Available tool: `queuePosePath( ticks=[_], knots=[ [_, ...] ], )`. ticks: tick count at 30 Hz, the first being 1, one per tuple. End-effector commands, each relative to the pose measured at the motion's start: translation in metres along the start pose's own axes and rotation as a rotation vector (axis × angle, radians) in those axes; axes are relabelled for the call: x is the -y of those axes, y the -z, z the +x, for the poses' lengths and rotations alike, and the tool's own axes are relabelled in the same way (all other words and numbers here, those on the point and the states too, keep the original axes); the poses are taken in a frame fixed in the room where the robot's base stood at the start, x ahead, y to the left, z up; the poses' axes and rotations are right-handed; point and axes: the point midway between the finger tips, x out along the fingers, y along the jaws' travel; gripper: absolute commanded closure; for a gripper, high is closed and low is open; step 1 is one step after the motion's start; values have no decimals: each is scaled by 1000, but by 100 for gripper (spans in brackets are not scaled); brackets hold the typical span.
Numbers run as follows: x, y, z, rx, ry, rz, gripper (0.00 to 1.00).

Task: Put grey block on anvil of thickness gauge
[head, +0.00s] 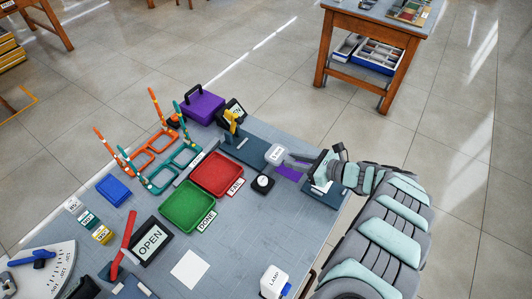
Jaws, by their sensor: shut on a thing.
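My gripper (288,160) reaches in from the right over the far right part of the bench. Its grey fingers point left and are closed on a small grey piece, which I take to be the grey block; its outline is hard to tell from the fingers. A small black device with a round white dial (263,182) stands on the bench to the left of and nearer than the fingertips; it looks like the thickness gauge. Its anvil is too small to make out. The fingertips are apart from the dial, close to a white labelled box (275,154).
A purple patch (290,173) lies below the fingers. A red tray (217,173) and a green tray (188,206) lie left of the dial. Orange and teal frame racks (165,150), a yellow tool (232,122) and a purple box (204,107) stand behind.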

Motion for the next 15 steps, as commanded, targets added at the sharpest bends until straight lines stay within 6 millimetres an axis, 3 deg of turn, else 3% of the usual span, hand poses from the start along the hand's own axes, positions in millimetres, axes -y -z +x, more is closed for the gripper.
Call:
queuePosePath(
  ticks=[3, 7, 15],
  knots=[
    [-1, -12, 32, 2, -5, -3, 100],
    [-1, -23, 61, 0, -3, -3, 100],
    [0, -35, 86, 1, -1, 1, 100]
  ],
)
